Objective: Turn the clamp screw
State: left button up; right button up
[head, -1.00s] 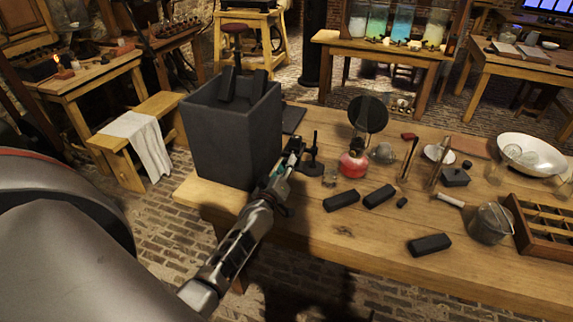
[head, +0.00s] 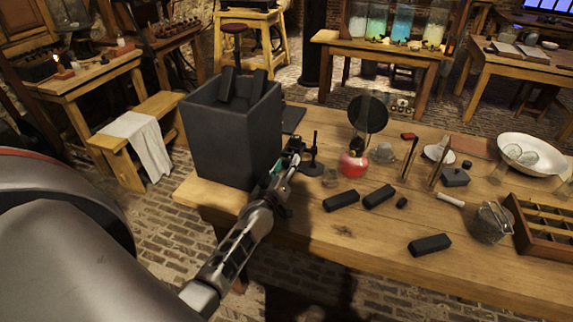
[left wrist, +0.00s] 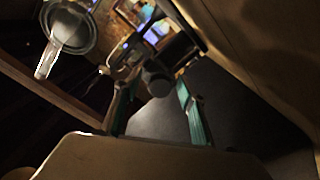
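A small black clamp (head: 314,158) with an upright post stands on the bench, just right of the large dark grey box. My left gripper (head: 291,154) is at the clamp's left side, between it and the box. In the left wrist view, the dark round end of the clamp screw (left wrist: 157,79) shows between the tips of my two teal-lined fingers (left wrist: 156,84). The fingers stand apart, with a visible gap on each side of the screw end. The screw's far part is dark and hard to make out. My right gripper is not in view.
The tall dark grey box (head: 232,135) stands close on the left of my gripper. A red-bottomed flask (head: 352,164) and a small glass (head: 330,178) stand right of the clamp. Black blocks (head: 341,201) lie nearer.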

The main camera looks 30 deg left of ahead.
pick_arm(q)
jog(key=shift+s, duration=0.1)
jog(key=v, duration=1.1)
jog(key=shift+s, duration=0.4)
